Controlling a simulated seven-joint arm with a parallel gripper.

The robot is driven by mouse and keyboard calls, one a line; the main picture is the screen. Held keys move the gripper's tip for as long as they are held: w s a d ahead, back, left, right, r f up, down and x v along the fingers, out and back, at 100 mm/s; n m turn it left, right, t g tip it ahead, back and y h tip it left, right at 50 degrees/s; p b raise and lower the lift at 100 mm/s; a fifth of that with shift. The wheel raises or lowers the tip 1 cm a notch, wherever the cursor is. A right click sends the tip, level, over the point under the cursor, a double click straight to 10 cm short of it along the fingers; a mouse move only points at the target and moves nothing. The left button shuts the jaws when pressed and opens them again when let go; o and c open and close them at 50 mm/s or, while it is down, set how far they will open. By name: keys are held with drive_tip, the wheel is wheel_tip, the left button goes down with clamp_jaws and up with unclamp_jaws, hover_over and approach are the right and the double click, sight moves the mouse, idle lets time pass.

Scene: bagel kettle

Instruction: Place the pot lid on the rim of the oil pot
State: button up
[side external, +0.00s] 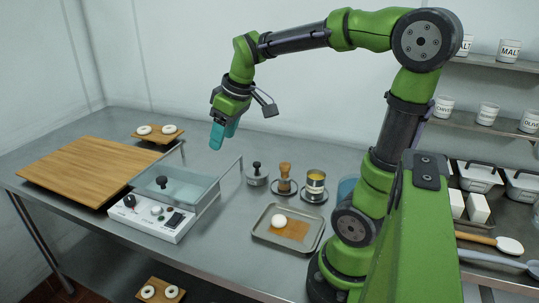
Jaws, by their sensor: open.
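The oil pot (315,186) is a small metal pot with yellow contents. It stands open on a dark round base to the right of the middle of the table. A grey round piece with a black knob (257,178), which looks like the pot lid, sits to its left. I cannot tell whether something is under it. A wooden-handled tool (285,172) stands upright on a dark round base between them. My gripper (222,136) has teal fingers and hangs open above the table, up and left of the knobbed piece, touching nothing. The gap between its fingers is hard to see.
A glass-sided kettle (180,188) with a control box (150,218) stands at left, beside a wooden board (85,170). A metal tray (262,236) with a white ball lies in front of the pot. Bagels sit on a small board (158,139) behind.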

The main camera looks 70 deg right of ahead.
drive_tip(key=s+a+m+t+y, duration=0.2)
drive_tip(key=s+a+m+t, duration=0.1)
drive_tip(key=s+a, duration=0.6)
drive_tip(key=a+f+m, duration=0.1)
drive_tip(key=a, duration=0.2)
drive_tip(key=shift+r, duration=0.1)
idle(0.6)
